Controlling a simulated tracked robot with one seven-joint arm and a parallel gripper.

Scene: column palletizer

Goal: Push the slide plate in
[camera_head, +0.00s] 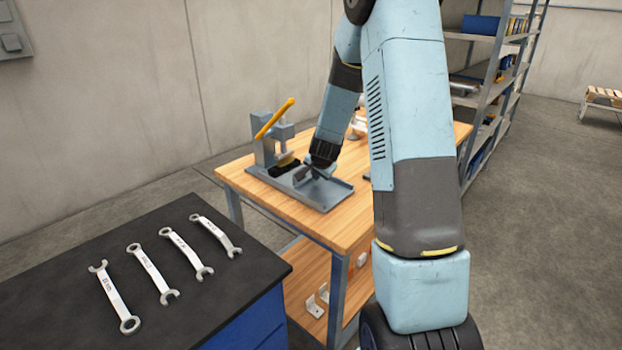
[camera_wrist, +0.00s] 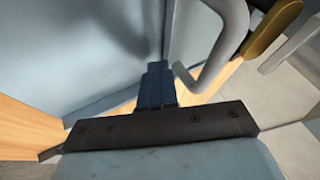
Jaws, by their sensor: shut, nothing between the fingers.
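A grey press fixture with a yellow lever (camera_head: 275,118) stands on the wooden table. Its long grey base plate (camera_head: 327,194) runs toward the right front. My gripper (camera_head: 312,172) is shut and empty, low over this base, to the right of a black block (camera_head: 284,167). In the wrist view my shut fingers (camera_wrist: 157,68) point at a flat blue-grey surface (camera_wrist: 80,60). A bent grey bar handle (camera_wrist: 222,45) is just right of the fingertips. I cannot tell whether they touch. The slide plate's outline is partly hidden by my gripper, so I cannot tell how far it sits in.
A dark-topped bench (camera_head: 70,255) with several wrenches (camera_head: 150,272) is at the front left. The wooden table (camera_head: 345,225) has a lower shelf with small brackets (camera_head: 315,307). A shelving rack (camera_head: 490,80) stands behind at right. Right-hand floor is mostly clear.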

